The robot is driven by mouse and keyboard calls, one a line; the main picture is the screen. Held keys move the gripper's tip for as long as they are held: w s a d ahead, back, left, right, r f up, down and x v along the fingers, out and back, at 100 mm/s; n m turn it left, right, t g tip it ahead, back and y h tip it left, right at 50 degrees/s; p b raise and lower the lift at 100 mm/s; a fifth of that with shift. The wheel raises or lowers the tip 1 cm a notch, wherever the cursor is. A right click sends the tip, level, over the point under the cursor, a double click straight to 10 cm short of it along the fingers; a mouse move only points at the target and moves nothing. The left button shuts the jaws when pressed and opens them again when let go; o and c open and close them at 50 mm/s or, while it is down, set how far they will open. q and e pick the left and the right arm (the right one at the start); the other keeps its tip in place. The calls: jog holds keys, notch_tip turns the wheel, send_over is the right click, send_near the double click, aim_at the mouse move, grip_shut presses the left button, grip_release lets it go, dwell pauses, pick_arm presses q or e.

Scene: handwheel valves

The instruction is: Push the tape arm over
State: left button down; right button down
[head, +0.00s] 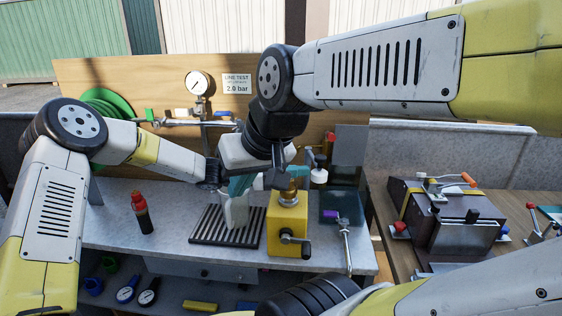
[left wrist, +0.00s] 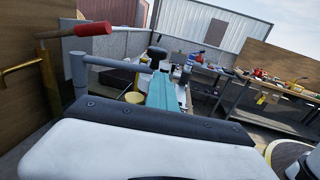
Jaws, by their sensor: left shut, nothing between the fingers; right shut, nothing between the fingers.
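I cannot tell for sure which part is the tape arm. My right gripper (head: 237,208) is shut and empty, pointing down over the dark ribbed mat (head: 208,232). Contact with any part cannot be made out.
A red-capped bottle (head: 143,214) stands left on the bench. A pressure gauge (head: 199,84) and pipe are on the wooden board behind. A red-handled lever (left wrist: 80,29) is close in the left wrist view.

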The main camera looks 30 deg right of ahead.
pick_arm(q)
jog(key=shift+x, duration=1.35)
jog(key=shift+w, duration=0.2)
jog(key=shift+w+a, duration=0.7)
jog(key=shift+a, duration=0.15)
jog(key=shift+w+a, duration=0.65)
jog(key=shift+a, duration=0.2)
jog(key=s+a+r+m+t+y, duration=0.3)
jog(key=s+a+m+t+y, duration=0.1)
jog(key=a, duration=1.2)
jog(key=s+a+r+m+t+y, duration=0.3)
jog(key=s+a, duration=0.4)
jog(key=a, duration=0.9)
jog(key=s+a+r+m+t+y, duration=0.4)
jog(key=s+a+m+t+y, duration=0.1)
jog(key=a, duration=1.1)
jog(key=shift+s+a+m+t+y, duration=0.3)
jog(key=shift+m+t+y, duration=0.2)
jog(key=shift+m+y, duration=0.65)
